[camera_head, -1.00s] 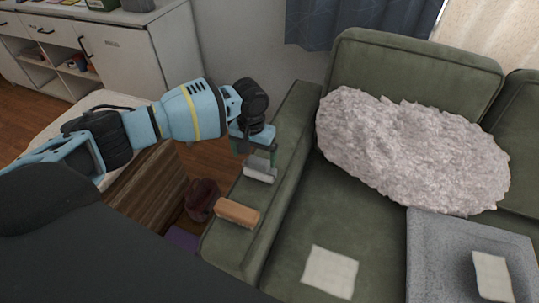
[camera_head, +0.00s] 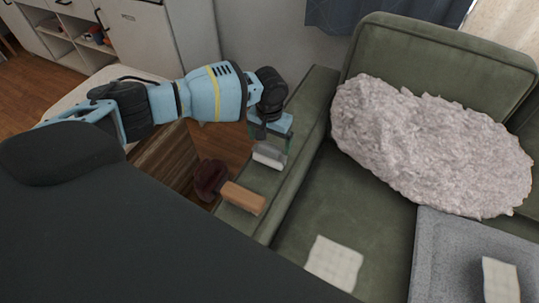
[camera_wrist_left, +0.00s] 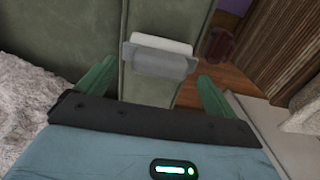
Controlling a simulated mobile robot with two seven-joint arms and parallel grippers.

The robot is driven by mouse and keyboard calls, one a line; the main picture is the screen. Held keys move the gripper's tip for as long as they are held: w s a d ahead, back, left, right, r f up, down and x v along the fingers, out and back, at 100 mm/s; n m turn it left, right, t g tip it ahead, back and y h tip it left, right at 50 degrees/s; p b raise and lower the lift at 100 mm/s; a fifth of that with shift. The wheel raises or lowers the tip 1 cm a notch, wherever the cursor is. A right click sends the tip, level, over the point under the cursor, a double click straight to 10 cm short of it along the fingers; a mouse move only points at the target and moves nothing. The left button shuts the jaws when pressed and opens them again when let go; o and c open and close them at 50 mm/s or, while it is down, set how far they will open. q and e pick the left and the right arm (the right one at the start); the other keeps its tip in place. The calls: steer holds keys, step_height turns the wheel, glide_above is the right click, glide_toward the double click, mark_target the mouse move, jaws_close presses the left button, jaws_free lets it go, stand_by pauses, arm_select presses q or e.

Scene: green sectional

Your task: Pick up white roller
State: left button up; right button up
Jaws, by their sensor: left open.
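The white roller (camera_head: 268,158), a short white-and-grey piece, lies on top of the green sofa's left armrest. It also shows in the left wrist view (camera_wrist_left: 160,45), lying crosswise on the armrest ahead of the fingers. My left gripper (camera_head: 270,143) is open just above the roller. In the left wrist view, its green fingers (camera_wrist_left: 155,76) stand apart on either side of the roller's grey lower part. Whether a finger touches it, I cannot tell. My right gripper is not in view.
An orange-brown block (camera_head: 243,198) lies on the armrest nearer me. A dark red object (camera_head: 210,179) is beside the armrest. A fluffy pale cushion (camera_head: 430,150) lies on the sofa. A wooden-sided cabinet (camera_head: 160,160) stands left of the sofa.

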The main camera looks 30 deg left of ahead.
mark_target(269, 145)
arm_select(q)
steer(key=shift+f, duration=2)
steer(key=shift+c, duration=0.4)
steer(key=c, duration=1)
steer(key=shift+r, duration=0.1)
steer(key=shift+c, duration=0.2)
step_height(269, 145, up, 10)
steer(key=shift+p, duration=0.55)
